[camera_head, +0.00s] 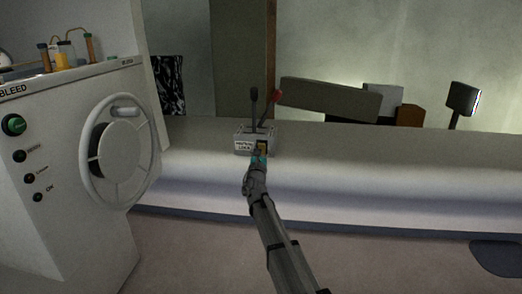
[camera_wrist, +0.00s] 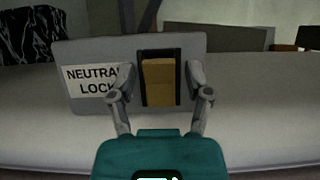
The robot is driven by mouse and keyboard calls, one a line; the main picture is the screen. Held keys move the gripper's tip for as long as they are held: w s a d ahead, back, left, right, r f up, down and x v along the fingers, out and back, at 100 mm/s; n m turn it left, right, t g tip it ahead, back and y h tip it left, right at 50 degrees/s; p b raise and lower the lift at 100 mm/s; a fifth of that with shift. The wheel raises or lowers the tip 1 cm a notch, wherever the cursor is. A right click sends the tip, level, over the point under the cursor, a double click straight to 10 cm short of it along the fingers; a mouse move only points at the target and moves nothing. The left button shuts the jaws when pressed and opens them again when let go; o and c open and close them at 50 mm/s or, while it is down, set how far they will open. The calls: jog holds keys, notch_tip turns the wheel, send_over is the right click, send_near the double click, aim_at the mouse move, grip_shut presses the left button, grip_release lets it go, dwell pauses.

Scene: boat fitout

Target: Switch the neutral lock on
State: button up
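The neutral lock switch is a yellow-tan rocker (camera_wrist: 159,82) in a dark frame, on the front of a grey box (camera_head: 241,145). A white label (camera_wrist: 91,80) reading "NEUTRAL LOCK" sits left of the rocker in the wrist view. Two levers, one black (camera_head: 254,100) and one with a red knob (camera_head: 275,98), rise from the box. My gripper (camera_wrist: 160,95) is open, its fingers on either side of the rocker with gaps to it. In the head view my gripper (camera_head: 259,160) is at the box's front and covers part of it. I cannot tell whether the fingers touch the box.
The box stands on a long pale ledge (camera_head: 400,165). A white console (camera_head: 70,230) with a handwheel (camera_head: 118,152) and several buttons stands at the left. A dark post (camera_head: 240,60) rises behind the box.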

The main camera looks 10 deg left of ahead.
jog(key=shift+r+g+p, duration=0.4)
jog(key=shift+g+p, duration=0.4)
jog(key=shift+p, duration=0.65)
jog(key=shift+w+r+g+p, duration=0.2)
jog(key=shift+g+p, duration=0.65)
jog(key=shift+p, duration=0.7)
jog(key=shift+w+r+g+p, duration=0.15)
jog(key=shift+g+p, duration=0.7)
jog(key=shift+p, duration=0.7)
jog(key=s, duration=1.4)
jog(key=s+d+r+m+g+h+p, duration=0.2)
jog(key=s+d+m+g+p, duration=0.2)
jog(key=d+m+p, duration=0.3)
jog(key=s+d+r+m+g+h+p, duration=0.1)
jog(key=s+d+m+g+h+p, duration=0.2)
jog(key=d+m+p, duration=0.4)
jog(key=shift+s+d+r+m+g+h+p, duration=0.35)
jog(key=shift+s+d+m+g, duration=0.55)
jog(key=shift+d+m, duration=2.95)
jog(key=shift+w+d+n, duration=0.2)
jog(key=shift+d+n, duration=0.3)
jog(key=shift+n, duration=0.05)
